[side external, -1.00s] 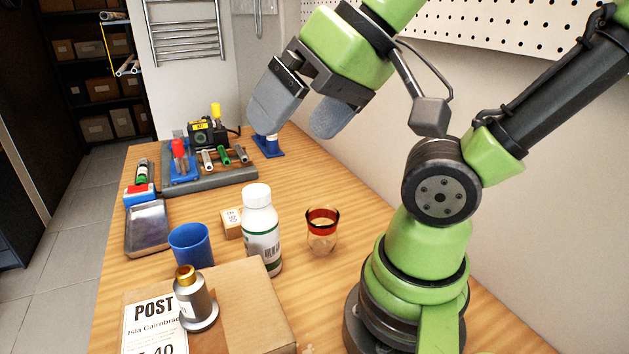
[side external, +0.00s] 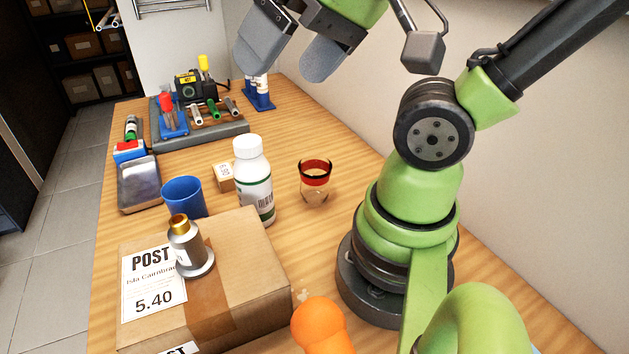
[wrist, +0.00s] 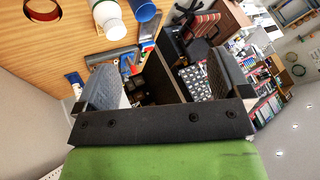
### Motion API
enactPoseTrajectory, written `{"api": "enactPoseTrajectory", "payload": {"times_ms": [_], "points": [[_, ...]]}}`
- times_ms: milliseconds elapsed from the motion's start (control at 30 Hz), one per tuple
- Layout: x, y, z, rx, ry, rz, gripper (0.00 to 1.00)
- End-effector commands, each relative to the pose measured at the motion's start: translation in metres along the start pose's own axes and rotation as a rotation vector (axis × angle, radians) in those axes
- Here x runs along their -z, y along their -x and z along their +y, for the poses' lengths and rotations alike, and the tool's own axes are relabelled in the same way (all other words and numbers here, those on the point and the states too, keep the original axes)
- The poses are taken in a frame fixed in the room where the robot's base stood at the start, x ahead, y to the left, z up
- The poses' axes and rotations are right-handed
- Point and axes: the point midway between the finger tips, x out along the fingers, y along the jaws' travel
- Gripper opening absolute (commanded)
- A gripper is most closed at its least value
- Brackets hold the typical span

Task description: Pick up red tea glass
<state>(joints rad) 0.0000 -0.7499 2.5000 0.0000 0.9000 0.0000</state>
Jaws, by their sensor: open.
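The red tea glass (side external: 314,184) is a small clear glass with a red band below its rim. It stands upright on the wooden table, right of the white bottle and left of my base. In the wrist view the glass (wrist: 42,10) is at the top left, partly cut off by the frame edge. My gripper (side external: 283,70) is open and empty, high above the table and beyond the glass in the side view. In the wrist view its two fingers (wrist: 155,88) are spread wide with nothing between them.
A white bottle (side external: 254,181) stands just left of the glass, with a blue cup (side external: 183,197) and small box (side external: 222,177) beside it. A cardboard parcel (side external: 245,262) carries a metal fitting (side external: 189,247). An orange object (side external: 321,326) is in front. Table right of the glass is clear.

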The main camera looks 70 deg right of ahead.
Motion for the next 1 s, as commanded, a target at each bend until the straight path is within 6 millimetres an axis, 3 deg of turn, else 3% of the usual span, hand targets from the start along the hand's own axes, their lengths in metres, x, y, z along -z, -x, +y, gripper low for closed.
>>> {"api": "enactPoseTrajectory", "payload": {"times_ms": [267, 433, 567, 700, 900, 1000], "points": [[0.002, -0.002, 0.002, -0.011, 0.002, -0.004, 0.95], [0.017, -0.023, 0.022, -0.116, 0.027, -0.054, 0.95], [0.031, -0.052, 0.059, -0.236, 0.071, -0.148, 0.95], [0.034, -0.082, 0.108, -0.323, 0.121, -0.277, 0.95], [0.015, -0.115, 0.173, -0.351, 0.178, -0.461, 0.95], [0.002, -0.125, 0.194, -0.339, 0.198, -0.521, 0.95]]}}
